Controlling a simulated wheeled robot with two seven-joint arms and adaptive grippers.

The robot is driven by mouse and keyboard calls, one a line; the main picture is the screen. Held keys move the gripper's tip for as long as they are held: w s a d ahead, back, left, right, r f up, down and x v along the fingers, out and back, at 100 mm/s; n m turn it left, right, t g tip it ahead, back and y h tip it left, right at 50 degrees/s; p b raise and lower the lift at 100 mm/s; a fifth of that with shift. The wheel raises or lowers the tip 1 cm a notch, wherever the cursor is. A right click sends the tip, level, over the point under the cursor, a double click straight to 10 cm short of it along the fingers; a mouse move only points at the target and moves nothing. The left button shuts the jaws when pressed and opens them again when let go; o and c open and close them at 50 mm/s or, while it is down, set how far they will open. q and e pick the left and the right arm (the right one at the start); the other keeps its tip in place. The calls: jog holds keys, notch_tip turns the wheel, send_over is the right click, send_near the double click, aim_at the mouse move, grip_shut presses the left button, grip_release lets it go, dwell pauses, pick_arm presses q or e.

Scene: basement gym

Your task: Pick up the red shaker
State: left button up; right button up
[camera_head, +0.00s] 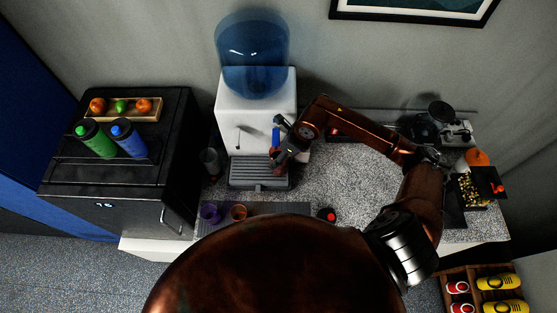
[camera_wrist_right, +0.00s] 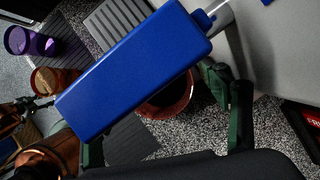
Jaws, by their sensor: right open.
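A small round thing with a red top and dark rim (camera_head: 327,214), seen from almost straight above, looks like the red shaker; it stands at the counter's front, close to my body. My right gripper (camera_head: 280,152) is open, up at the white water dispenser (camera_head: 228,105), above and left of that round thing. In the right wrist view its dark green fingers (camera_wrist_right: 168,130) are apart. A blue block (camera_wrist_right: 135,65), perhaps a dispenser tap, fills much of that view. Behind it a dark red round thing (camera_wrist_right: 180,98) is partly hidden; I cannot tell what it is.
A purple cup (camera_head: 208,213) and an orange cup (camera_head: 238,212) stand front left. A ribbed drip tray (camera_head: 258,172) lies below the dispenser. Green (camera_head: 95,139) and blue (camera_head: 129,139) shakers stand on the black cabinet. The counter's middle (camera_head: 345,175) is clear.

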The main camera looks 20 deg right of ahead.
jog(key=shift+a+f, duration=0.1)
jog(key=shift+f, duration=0.25)
jog(key=shift+c, duration=0.5)
jog(key=shift+r, duration=0.1)
grip_shut()
